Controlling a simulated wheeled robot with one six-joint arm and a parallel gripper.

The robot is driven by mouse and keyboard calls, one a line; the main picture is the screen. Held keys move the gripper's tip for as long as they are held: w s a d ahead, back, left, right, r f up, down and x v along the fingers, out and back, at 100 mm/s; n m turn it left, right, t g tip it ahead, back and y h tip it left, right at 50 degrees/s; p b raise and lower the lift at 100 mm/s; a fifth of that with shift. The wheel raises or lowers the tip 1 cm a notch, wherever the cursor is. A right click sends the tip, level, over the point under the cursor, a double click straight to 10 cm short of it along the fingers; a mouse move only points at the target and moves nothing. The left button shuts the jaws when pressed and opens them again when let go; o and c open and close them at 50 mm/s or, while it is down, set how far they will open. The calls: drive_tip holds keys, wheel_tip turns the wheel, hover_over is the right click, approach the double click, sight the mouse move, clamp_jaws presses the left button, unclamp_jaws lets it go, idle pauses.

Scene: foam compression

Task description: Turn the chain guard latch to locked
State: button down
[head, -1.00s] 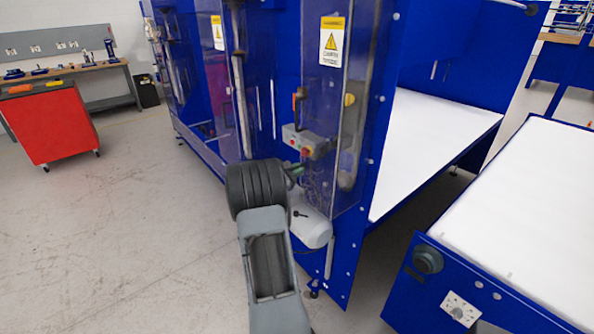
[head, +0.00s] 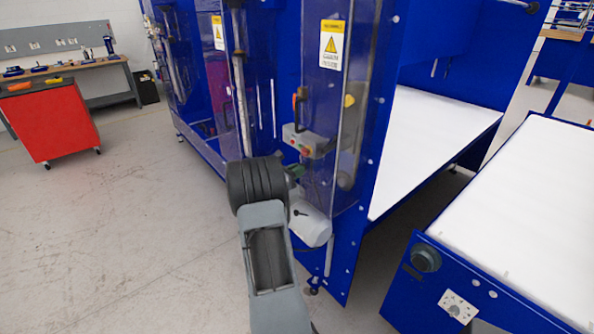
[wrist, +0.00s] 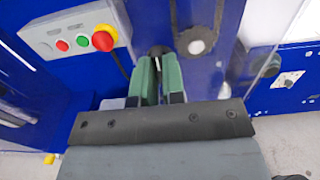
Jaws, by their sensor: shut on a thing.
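My gripper (wrist: 159,68) has two green fingers, close together, in the wrist view. They are shut on a small dark knob-like part (wrist: 157,50) on the blue machine's guard, which looks like the chain guard latch. Only its top shows above the fingertips, so its turn angle cannot be read. In the head view my gripper (head: 295,171) is at the guard, below the control box, and my arm hides most of it. The latch cannot be made out there.
A grey control box (wrist: 75,36) with a red stop button (wrist: 103,39) is just left of the fingers. A round dark disc (wrist: 197,42) is to their right. A pale motor (head: 310,224) sits below my gripper in the head view. Open floor (head: 130,230) lies left.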

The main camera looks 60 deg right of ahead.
drive_tip(key=shift+s+f, duration=0.1)
drive_tip(key=c, duration=1.2)
unclamp_jaws()
drive_tip(key=b+v, duration=0.3)
drive_tip(key=v, duration=1)
drive_tip(key=shift+a, duration=0.35)
